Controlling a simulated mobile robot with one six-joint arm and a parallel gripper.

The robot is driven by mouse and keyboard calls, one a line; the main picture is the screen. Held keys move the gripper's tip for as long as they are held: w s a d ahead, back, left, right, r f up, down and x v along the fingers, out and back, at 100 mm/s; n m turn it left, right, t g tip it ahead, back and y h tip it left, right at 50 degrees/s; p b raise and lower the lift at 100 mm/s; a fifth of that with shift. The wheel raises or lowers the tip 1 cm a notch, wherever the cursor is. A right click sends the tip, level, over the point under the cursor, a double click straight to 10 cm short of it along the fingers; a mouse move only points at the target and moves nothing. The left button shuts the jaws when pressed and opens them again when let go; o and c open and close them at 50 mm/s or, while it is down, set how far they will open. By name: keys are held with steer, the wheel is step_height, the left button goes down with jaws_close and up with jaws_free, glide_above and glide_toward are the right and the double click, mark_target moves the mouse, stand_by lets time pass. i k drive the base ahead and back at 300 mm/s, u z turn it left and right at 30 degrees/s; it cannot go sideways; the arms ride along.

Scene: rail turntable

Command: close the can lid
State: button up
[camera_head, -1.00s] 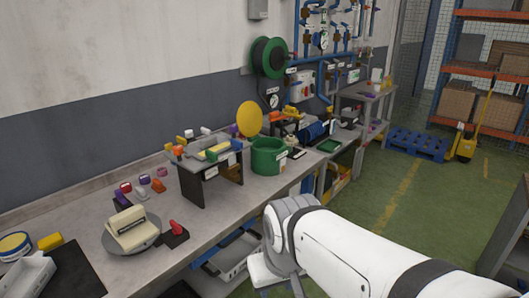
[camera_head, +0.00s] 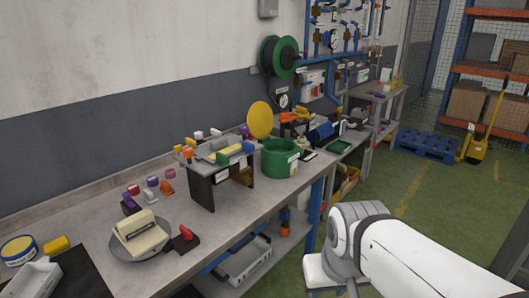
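A green can (camera_head: 280,158) stands on the workbench (camera_head: 240,210), right of a small dark stand. Its round yellow lid (camera_head: 259,120) is raised upright behind the can's rim, so the can is open at the top. My white arm is at the lower right, in front of the bench and lower than the can. The end of my arm (camera_head: 330,272) is partly cut off by the lower edge, and its fingers cannot be made out. It is well apart from the can and lid.
A dark stand (camera_head: 202,188) with a tray and coloured blocks is left of the can. A turntable (camera_head: 139,245) bears a cream block. A green tray (camera_head: 339,147) and a blue cylinder (camera_head: 321,134) lie right of the can. The green floor right of the bench holds a blue pallet (camera_head: 427,145).

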mark_target(260, 117)
steer(key=i, duration=0.95)
steer(key=z, duration=0.6)
steer(key=k, duration=0.85)
steer(key=z, duration=0.75)
steer(key=k, duration=0.45)
steer(key=z, duration=0.45)
steer(key=i, duration=1.4)
steer(key=u, duration=0.8)
steer(key=i, duration=1.4)
steer(key=u, duration=1.4)
steer(key=i, duration=0.85)
steer(key=u, duration=0.45)
steer(key=k, duration=0.3)
